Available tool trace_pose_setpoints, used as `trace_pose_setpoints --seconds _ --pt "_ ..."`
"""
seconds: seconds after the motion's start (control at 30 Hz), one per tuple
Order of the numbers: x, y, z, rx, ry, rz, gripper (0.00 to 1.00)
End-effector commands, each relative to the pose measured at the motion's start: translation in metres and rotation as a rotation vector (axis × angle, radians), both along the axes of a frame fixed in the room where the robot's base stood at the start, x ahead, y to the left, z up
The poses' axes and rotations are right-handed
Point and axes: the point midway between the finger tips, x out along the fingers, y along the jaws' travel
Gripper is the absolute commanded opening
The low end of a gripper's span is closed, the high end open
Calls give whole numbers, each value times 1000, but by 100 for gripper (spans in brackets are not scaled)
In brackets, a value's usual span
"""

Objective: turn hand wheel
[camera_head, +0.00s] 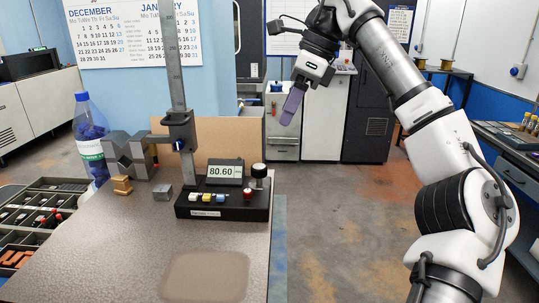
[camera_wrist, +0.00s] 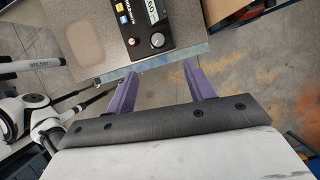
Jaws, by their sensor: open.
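A black-based measuring stand (camera_head: 222,208) with a tall grey column stands on the bench (camera_head: 120,248). Its display reads 80.60. A round knob with a pale top and dark post (camera_head: 259,171) sits at its right end and looks like the hand wheel. In the wrist view the knob's silver top (camera_wrist: 157,40) lies just beyond my fingertips. A red button (camera_head: 248,194) is in front of it. My gripper (camera_head: 288,118), with purple fingers, is up and to the right of the stand, touching nothing. In the wrist view its fingers (camera_wrist: 160,70) are apart and empty.
A bottle (camera_head: 90,140), metal V-shaped blocks (camera_head: 130,155), a small brass block (camera_head: 122,185) and a grey cube (camera_head: 163,192) stand left of the stand. A parts tray (camera_head: 40,212) is at the left. The column rises high. Open floor lies right of the bench.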

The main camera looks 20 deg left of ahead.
Motion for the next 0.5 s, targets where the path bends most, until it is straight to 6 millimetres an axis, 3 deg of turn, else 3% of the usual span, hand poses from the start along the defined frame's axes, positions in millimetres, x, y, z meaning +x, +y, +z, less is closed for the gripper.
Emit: trace_pose_setpoints --seconds 0.5 --pt "-7 34 -82 4 3 6 53"
